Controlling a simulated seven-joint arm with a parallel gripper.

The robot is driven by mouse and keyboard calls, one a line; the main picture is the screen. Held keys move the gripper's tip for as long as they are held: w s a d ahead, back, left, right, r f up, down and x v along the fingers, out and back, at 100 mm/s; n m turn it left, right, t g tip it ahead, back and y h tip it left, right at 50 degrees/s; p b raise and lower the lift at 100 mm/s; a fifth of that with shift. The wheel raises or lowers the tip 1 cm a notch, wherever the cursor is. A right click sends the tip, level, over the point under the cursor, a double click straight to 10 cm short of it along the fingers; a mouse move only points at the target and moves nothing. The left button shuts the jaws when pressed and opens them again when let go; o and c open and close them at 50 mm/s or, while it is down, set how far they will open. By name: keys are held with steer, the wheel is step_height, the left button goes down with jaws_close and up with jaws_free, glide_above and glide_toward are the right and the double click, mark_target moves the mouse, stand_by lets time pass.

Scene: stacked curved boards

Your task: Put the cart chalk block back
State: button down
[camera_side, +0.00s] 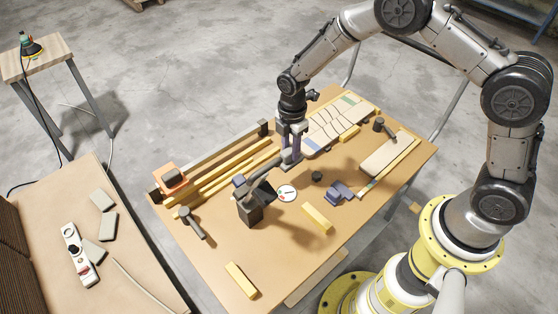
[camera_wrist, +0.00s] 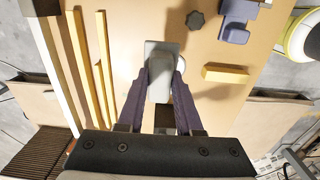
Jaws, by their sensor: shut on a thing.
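My gripper (camera_side: 291,148) is over the far-middle part of the workbench, fingers pointing down. In the wrist view its two purple fingers (camera_wrist: 162,95) are shut on a pale grey block (camera_wrist: 160,78), which I take for the chalk block. A wider grey face of it shows beyond the fingertips. In the side view the grey piece is small and partly hidden at the fingertips, and I cannot tell whether it touches the bench. The cart (camera_side: 135,265) stands at the lower left, apart from the bench.
On the cart lie several grey blocks (camera_side: 108,227) and a white level-like tool (camera_side: 73,243). On the bench, long yellow bars (camera_side: 225,178), a dark upright tool (camera_side: 250,212), a purple clamp (camera_side: 340,190), a black knob (camera_side: 317,176) and yellow blocks (camera_side: 317,217) surround the gripper.

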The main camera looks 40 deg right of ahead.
steer(key=w+f, duration=0.2)
steer(key=f, duration=0.1)
steer(key=w+f, duration=0.1)
steer(key=f, duration=0.1)
steer(key=shift+w+a, duration=0.3)
steer(key=shift+w, duration=0.1)
steer(key=shift+w+f, duration=0.15)
steer(key=shift+f, duration=1.45)
steer(key=shift+f, duration=0.15)
steer(key=c, duration=0.6)
jaws_free()
step_height(320, 180, up, 12)
steer(key=shift+r, duration=0.25)
